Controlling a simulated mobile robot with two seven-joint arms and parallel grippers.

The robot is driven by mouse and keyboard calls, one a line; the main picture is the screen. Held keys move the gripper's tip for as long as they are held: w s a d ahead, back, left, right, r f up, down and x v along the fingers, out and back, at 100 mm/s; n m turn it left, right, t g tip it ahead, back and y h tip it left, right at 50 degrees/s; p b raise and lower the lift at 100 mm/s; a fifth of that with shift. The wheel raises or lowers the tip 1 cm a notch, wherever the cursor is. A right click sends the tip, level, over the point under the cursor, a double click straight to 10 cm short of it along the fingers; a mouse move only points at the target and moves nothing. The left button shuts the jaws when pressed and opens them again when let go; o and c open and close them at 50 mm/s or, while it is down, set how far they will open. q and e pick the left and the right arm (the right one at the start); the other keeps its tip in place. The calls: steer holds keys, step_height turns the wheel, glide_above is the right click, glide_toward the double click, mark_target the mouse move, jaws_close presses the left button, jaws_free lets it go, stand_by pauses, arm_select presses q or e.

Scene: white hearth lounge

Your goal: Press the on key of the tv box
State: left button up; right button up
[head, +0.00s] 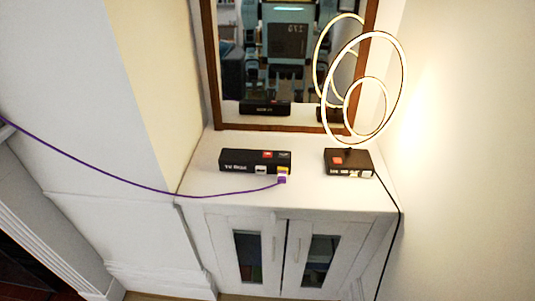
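The tv box (240,162) is a long black box on the white cabinet top, left of centre, with small white lettering on its front that seems to read "TV BOX". A red key (267,154) sits on its top, with a dark key (284,155) to the right of it. Which one is the on key is too small to read. A purple plug (282,179) sits at a yellow socket at the front right, beside a white socket (261,170). Neither of my grippers is in view.
A second black box (362,163) with a red key (337,160) stands to the right, below a lit ring lamp (402,80). A purple cable (100,172) runs left; a black cable (400,225) hangs right. A framed mirror (212,75) stands behind. The cabinet top (305,190) has clear room in front.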

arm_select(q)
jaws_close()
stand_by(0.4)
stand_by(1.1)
